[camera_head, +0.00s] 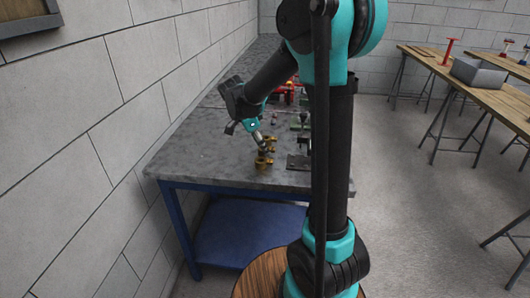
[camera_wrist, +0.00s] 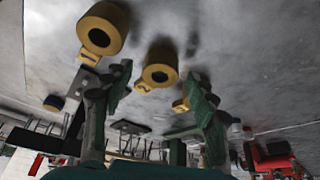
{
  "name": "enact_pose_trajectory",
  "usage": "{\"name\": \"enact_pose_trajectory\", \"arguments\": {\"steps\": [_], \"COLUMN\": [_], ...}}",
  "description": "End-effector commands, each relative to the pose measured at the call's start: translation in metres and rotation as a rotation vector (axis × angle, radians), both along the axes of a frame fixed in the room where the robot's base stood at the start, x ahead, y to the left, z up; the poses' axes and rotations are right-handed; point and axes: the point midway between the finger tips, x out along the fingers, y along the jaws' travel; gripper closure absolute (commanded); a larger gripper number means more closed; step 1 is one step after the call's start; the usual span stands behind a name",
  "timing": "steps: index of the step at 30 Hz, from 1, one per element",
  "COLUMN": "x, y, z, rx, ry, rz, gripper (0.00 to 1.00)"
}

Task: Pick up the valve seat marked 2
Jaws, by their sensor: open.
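The valve seat marked 2 (camera_wrist: 160,68) is a brass-yellow ring with a round bore and a small tag (camera_wrist: 143,87) reading 2. In the wrist view it lies between and just beyond the fingertips of my gripper (camera_wrist: 160,86), which is open and empty. Another yellow valve seat (camera_wrist: 104,30), tagged 1, is at upper left. A further yellow tag (camera_wrist: 181,105) shows near the right finger; its number is unclear. In the head view the yellow valve seats (camera_head: 264,163) sit on the grey table, just below my gripper (camera_head: 258,140); their numbers are unreadable there.
The grey-topped table (camera_head: 200,160) has a blue frame and stands by the block wall. Red (camera_head: 287,92) and dark parts lie farther back, and a dark plate (camera_head: 298,162) lies right of the seats. The table's left front is clear. Wooden benches (camera_head: 480,88) stand at right.

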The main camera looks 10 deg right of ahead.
Motion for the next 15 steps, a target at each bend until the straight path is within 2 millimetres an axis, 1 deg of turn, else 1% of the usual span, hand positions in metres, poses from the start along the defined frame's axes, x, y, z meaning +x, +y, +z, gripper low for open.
{"name": "enact_pose_trajectory", "arguments": {"steps": [3,10,15], "x": [0.0006,0.0006,0.0006], "y": [-0.0034,-0.0036,-0.0036], "z": [-0.0076,-0.0083,-0.0081], "rx": [0.000,0.000,0.000], "ry": [0.000,0.000,0.000], "rz": [-0.001,0.000,0.000], "gripper": [0.42,0.42,0.63]}}
